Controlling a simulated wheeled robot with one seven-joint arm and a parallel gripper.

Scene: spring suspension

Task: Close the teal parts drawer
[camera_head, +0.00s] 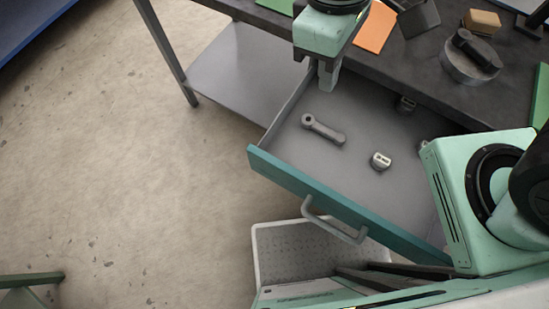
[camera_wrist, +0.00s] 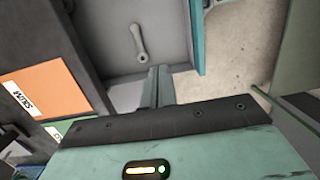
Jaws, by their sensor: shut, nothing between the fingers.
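The teal parts drawer (camera_head: 345,207) is pulled well out from under the dark workbench. Its teal front bears a grey bar handle (camera_head: 333,220) facing down in the head view. In the drawer lie a grey connecting rod (camera_head: 323,130) and a small pale piston-like part (camera_head: 381,161). The rod (camera_wrist: 139,43) and teal front (camera_wrist: 198,40) also show in the wrist view. My gripper (camera_head: 325,88) is shut and empty, pointing down near the drawer's far left corner by the bench edge, away from the handle. Whether it touches the drawer wall I cannot tell.
The dark workbench top (camera_head: 425,75) holds an orange card (camera_head: 375,27), a round grey part (camera_head: 470,62) and a tan block (camera_head: 482,21). A pale perforated bin (camera_head: 290,252) stands below the drawer front. The floor (camera_head: 120,150) to the left is clear.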

